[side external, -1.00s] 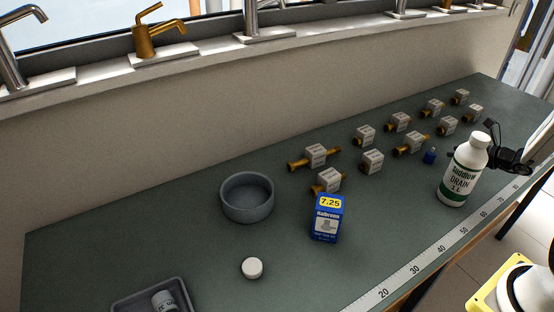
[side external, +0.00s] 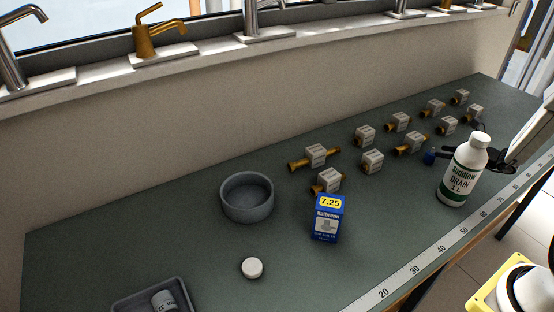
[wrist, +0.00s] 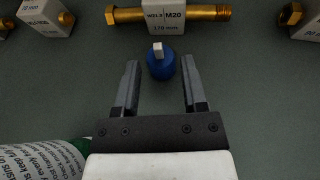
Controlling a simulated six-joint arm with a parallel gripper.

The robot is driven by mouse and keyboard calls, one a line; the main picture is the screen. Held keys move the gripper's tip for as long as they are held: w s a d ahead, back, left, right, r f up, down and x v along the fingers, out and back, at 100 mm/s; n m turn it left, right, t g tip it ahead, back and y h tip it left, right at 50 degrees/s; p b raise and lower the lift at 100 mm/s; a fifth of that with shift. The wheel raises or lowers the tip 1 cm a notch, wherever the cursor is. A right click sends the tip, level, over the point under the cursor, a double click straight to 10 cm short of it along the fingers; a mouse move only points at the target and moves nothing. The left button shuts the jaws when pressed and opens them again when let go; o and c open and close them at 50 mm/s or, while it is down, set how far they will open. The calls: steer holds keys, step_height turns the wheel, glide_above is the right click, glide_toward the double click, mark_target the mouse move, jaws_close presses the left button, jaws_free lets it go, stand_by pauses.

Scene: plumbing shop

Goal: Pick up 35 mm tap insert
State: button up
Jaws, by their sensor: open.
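The tap insert is a small blue cylinder (side external: 430,156) with a pale square stem, upright on the green bench, left of the white bottle in the side view. In the wrist view the blue insert (wrist: 161,68) stands at the far end of the jaws, at the level of the fingertips, with a gap on either side. My gripper (wrist: 160,66) is open and empty, one finger on each side of the insert. In the side view my gripper (side external: 446,154) is low over the bench, partly hidden behind the bottle.
A white drain bottle (side external: 461,172) stands close to my gripper. Bolts through labelled white blocks (side external: 373,161) stand in rows behind the insert. A blue box (side external: 327,222), grey bowl (side external: 247,214), white cap (side external: 252,268) and tray (side external: 118,304) stand farther left.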

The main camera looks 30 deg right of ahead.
mark_target(433, 148)
steer(key=shift+x, duration=2.15)
steer(key=shift+a, duration=0.1)
jaws_close()
